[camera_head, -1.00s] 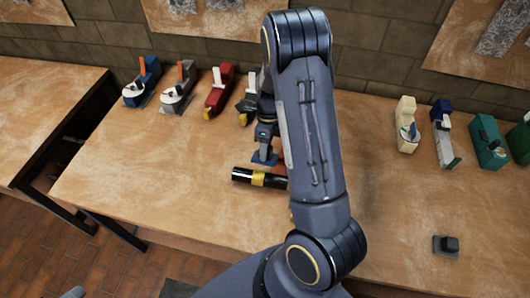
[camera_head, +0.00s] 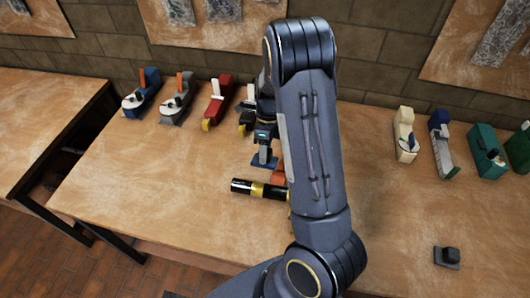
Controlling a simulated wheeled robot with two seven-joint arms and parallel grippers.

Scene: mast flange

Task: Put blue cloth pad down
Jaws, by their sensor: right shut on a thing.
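The blue cloth pad (camera_head: 263,162) is a small flat blue piece at the tip of my right gripper (camera_head: 265,151), just behind the black cylinder. My right gripper is shut on it and points down, partly hidden by my own arm. I cannot tell whether the pad touches the table or hangs just above it. My left gripper is not in view.
A black cylinder with a yellow band (camera_head: 258,191) lies on the wooden table (camera_head: 150,190), beside a partly hidden orange thing (camera_head: 279,172). Several hand planes line the back edge. A small dark block (camera_head: 447,257) sits front right. The table's left is clear.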

